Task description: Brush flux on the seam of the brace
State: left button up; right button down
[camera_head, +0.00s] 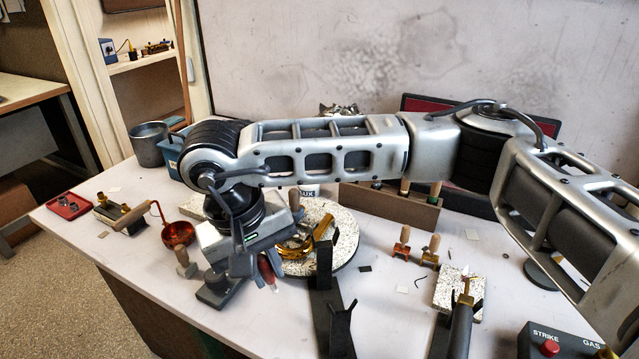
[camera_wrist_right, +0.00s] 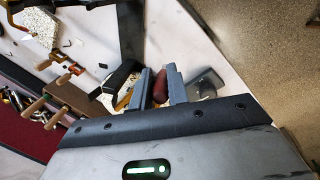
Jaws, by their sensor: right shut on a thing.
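My right gripper (camera_head: 261,266) reaches over the table from the right and points down at the left of the round speckled board. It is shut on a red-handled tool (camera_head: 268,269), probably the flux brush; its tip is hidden. The red handle (camera_wrist_right: 160,86) also shows between the two fingers in the right wrist view. Brass work (camera_head: 304,243), perhaps including the brace, lies on the round board (camera_head: 340,262) beside the gripper; the seam cannot be made out. A white pot with partly hidden "LUX" lettering (camera_head: 308,190) stands behind the board. My left gripper is out of view.
A black stand (camera_head: 325,300) rises in front of the board. A torch (camera_head: 462,322) and a strike/gas box (camera_head: 560,345) are at the front right. A copper bowl (camera_head: 178,234) and a grey block (camera_head: 217,288) are left of the gripper. A wooden rack (camera_head: 390,206) stands behind.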

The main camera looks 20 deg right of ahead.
jog(key=w+d+r+t+y, duration=0.4)
jog(key=w+d+r, duration=0.2)
jog(key=w+d, duration=0.3)
pick_arm(q)
jog(key=b, duration=0.2)
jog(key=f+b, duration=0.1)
jog(key=b, duration=0.1)
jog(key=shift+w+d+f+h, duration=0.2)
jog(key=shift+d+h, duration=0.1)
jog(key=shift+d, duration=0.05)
pick_arm(e)
jog(key=shift+m, duration=0.4)
notch_tip(320, 180, down, 5)
jog(key=shift+f, duration=0.15)
pick_arm(q)
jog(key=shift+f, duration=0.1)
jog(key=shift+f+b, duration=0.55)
jog(key=shift+b, duration=0.1)
pick_arm(e)
jog(key=shift+f, duration=0.5)
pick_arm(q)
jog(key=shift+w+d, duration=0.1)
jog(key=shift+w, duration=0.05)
